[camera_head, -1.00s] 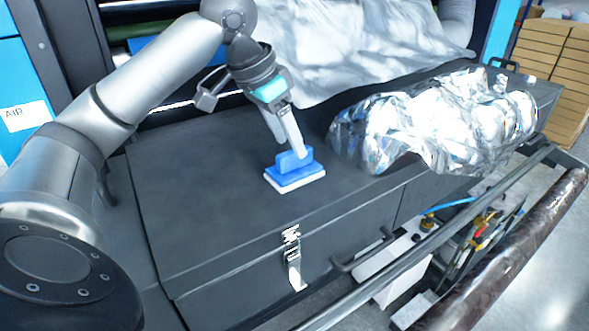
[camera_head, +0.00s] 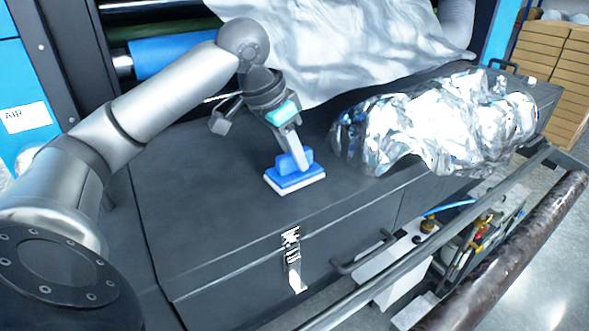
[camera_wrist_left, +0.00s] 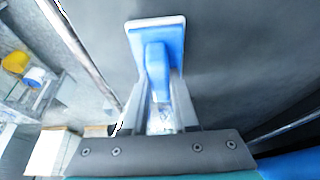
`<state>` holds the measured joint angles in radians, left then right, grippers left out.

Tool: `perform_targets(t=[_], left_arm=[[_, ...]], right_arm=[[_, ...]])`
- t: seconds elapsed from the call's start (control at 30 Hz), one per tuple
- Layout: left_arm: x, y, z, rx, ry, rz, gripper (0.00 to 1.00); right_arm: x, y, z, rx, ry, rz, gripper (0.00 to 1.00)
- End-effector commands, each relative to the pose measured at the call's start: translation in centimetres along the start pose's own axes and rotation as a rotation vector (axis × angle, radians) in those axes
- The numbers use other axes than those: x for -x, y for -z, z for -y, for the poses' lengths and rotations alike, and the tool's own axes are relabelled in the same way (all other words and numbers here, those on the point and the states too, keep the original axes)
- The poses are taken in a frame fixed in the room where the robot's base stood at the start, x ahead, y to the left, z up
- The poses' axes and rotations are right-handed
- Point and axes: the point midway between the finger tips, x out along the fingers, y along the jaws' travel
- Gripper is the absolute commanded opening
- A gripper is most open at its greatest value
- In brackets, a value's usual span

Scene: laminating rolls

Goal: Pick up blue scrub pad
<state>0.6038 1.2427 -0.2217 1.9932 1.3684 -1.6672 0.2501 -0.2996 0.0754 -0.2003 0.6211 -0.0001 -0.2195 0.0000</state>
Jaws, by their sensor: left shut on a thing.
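The blue scrub pad (camera_head: 296,180) has a blue handle and a white base. It sits flat on the dark box lid (camera_head: 215,215) in the head view. My left gripper (camera_head: 303,158) comes down from above and is shut on the pad's handle. In the left wrist view the pad (camera_wrist_left: 160,32) lies ahead, its handle between the fingers of my left gripper (camera_wrist_left: 160,92). My right gripper is not in view.
A crumpled shiny film bundle (camera_head: 430,125) lies on the lid right of the pad. Silver film sheet (camera_head: 335,50) hangs behind. A metal rail (camera_head: 430,240) runs along the front. The lid's left part is clear.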

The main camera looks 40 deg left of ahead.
Motion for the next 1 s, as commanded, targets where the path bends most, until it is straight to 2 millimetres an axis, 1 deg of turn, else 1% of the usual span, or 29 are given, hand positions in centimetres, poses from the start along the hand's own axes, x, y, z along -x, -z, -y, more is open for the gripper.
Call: perform_targets(t=[0.03,0.1,0.67,0.87,1.0], left_arm=[[0.0,0.0,0.0,0.0,0.0,0.0,0.05],[0.0,0.0,0.0,0.0,0.0,0.0,0.0],[0.2,0.1,0.0,0.0,0.001,-0.002,0.0],[1.3,0.6,0.0,0.001,0.001,-0.004,0.0],[3.2,1.4,0.0,0.0,0.001,-0.007,0.0]], right_arm=[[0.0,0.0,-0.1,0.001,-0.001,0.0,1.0],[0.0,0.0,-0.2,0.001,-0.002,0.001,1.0],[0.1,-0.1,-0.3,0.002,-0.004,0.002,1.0],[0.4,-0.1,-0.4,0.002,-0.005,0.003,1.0],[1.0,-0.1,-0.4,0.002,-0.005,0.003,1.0]])
